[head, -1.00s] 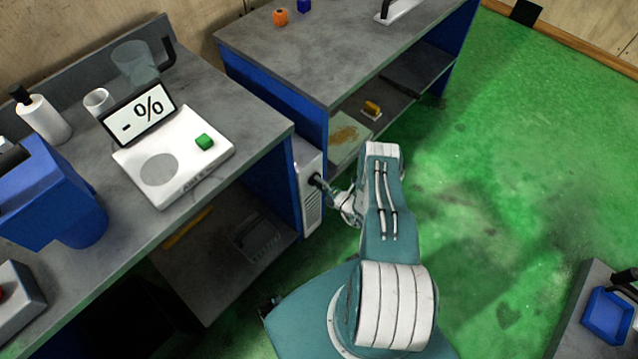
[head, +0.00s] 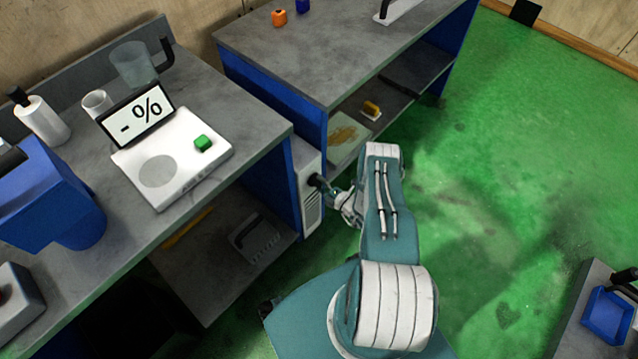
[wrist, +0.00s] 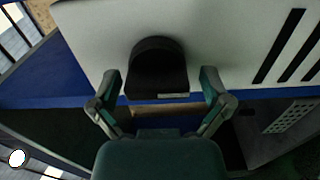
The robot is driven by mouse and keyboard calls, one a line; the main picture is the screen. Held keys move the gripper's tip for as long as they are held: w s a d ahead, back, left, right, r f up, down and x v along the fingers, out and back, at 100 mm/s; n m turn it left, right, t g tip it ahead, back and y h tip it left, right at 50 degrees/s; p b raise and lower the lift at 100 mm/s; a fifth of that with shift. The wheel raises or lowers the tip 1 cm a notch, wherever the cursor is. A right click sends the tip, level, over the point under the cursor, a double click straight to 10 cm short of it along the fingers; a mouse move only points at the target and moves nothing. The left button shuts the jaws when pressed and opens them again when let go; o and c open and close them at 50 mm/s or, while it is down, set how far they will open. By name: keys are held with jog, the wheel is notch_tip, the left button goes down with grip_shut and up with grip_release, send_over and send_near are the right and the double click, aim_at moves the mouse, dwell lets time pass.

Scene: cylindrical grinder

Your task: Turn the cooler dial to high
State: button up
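The cooler (head: 310,195) is a white box with dark vent slots, standing between the two benches in the head view. Its white front also shows in the wrist view (wrist: 225,40). The black round dial (wrist: 158,68) is on that front, with a flat grip edge and a small light mark toward me. My gripper (wrist: 163,90) is open, with one finger on each side of the dial. Gaps show between the fingers and the dial. In the head view my gripper (head: 328,188) is small at the cooler's front, and its fingers are hard to make out.
A second bench (head: 330,55) stands behind the cooler. Blue panels flank the cooler closely.

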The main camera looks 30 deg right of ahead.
jog(key=v, duration=1.2)
jog(key=shift+s, duration=0.1)
dwell(0.4)
